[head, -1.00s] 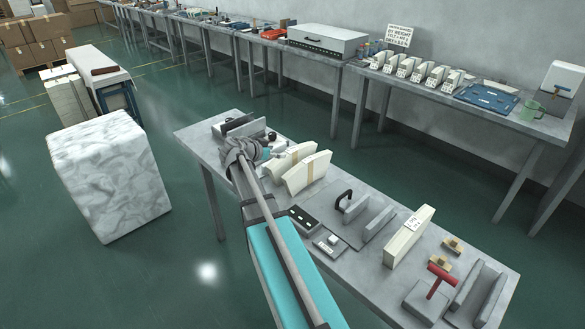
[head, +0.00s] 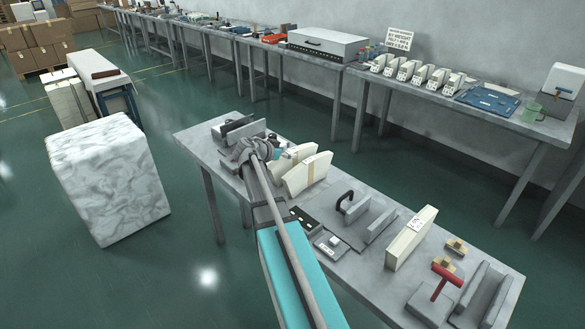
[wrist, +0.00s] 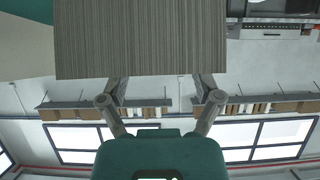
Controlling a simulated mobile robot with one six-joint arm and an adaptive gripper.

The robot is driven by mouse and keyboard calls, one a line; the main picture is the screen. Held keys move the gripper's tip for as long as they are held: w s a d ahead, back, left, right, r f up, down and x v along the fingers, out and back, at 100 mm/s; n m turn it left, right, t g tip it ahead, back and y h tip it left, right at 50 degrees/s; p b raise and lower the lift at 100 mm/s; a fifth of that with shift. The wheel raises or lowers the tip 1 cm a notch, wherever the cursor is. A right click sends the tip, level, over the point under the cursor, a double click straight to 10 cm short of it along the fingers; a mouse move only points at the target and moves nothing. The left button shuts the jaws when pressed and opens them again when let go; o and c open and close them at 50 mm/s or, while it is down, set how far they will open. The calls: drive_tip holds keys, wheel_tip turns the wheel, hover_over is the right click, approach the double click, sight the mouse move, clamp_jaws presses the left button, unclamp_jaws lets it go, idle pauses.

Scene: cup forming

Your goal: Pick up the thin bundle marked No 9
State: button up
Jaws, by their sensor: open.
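Two pale, curved bundles with tan bands stand on the near table in the head view: a rear one (head: 293,158) and a front one (head: 309,175). A slimmer pale bundle (head: 411,240) with a white label stands further right. I cannot read a No 9 on any of them. My gripper (head: 274,153) is at the left end of the table, beside the rear banded bundle. In the wrist view my gripper (wrist: 160,88) is open, with its fingers spread below a grey, finely striped bundle face (wrist: 140,40). Whether the fingertips touch it is unclear.
A black-handled block (head: 236,128) stands behind my gripper. A black-handled grey fixture (head: 365,215), a red-handled block (head: 438,290) and small wooden blocks (head: 456,247) crowd the near table (head: 318,205). Several labelled pale bundles (head: 408,70) stand on the back table.

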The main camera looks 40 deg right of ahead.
drive_tip(key=shift+b+x, duration=0.3)
drive_tip(key=shift+x, duration=0.9)
drive_tip(key=shift+a, duration=0.1)
clamp_jaws()
